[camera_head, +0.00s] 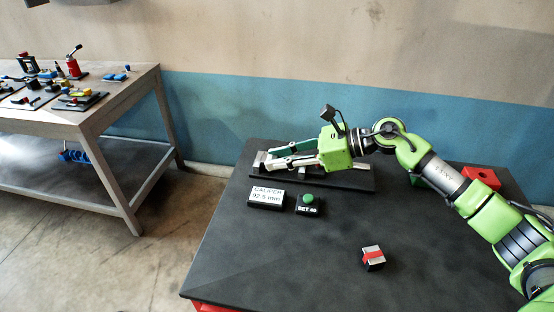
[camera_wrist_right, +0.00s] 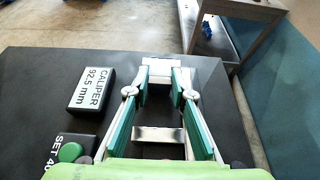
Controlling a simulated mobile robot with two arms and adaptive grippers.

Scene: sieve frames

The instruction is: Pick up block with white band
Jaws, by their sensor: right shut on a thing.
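My right gripper (camera_head: 267,161) reaches left across the black table, low over the caliper's dark base plate (camera_head: 350,184). In the right wrist view its green-lined fingers (camera_wrist_right: 161,82) close around a pale grey metal block (camera_wrist_right: 156,66) at their tips. I cannot clearly make out a white band on it, nor whether it is apart from the caliper. A silver caliper part (camera_wrist_right: 158,134) lies between the fingers, nearer the palm. A dark and silver block with a red band (camera_head: 373,256) stands alone at the front of the table. My left gripper is not in view.
A white label reading "CALIPER 92.5 mm" (camera_head: 266,196) and a box with a green button marked "SET 40" (camera_head: 308,203) sit in front of the caliper. A red block (camera_head: 481,177) is at the back right. The front-left tabletop is clear. A side table (camera_head: 130,90) holds small tools.

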